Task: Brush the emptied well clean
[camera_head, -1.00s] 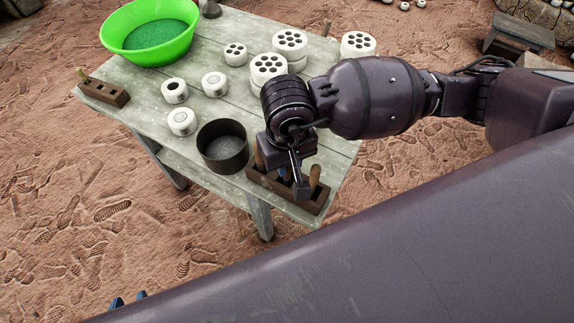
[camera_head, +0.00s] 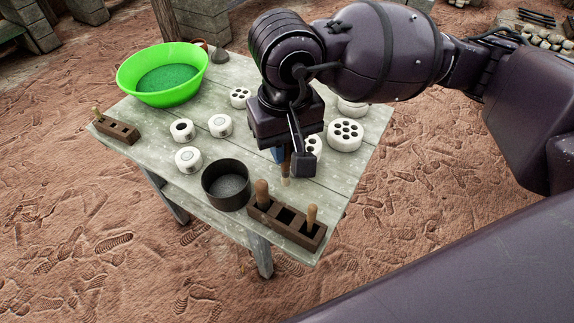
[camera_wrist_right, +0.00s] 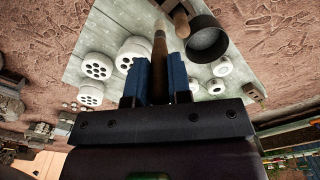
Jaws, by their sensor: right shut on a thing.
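My right gripper (camera_head: 284,156) is shut on a slim wooden-handled brush (camera_head: 286,174), held upright above the table in front of the white blocks. In the right wrist view, the handle (camera_wrist_right: 159,62) stands between the blue fingers (camera_wrist_right: 160,82). White round blocks with several holes each include one (camera_head: 345,135) right of the gripper and a smaller one (camera_head: 240,97) to its left. A white block with a single dark well (camera_head: 182,130) stands further left. My gripper hides part of the blocks behind it. I cannot tell which well was emptied. The left gripper is out of view.
A dark wooden rack (camera_head: 292,228) at the front edge holds two handled tools, with an empty slot between them. Beside it stands a dark round pot (camera_head: 226,186). A green basin (camera_head: 162,72) and a small rack (camera_head: 116,130) are at the left.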

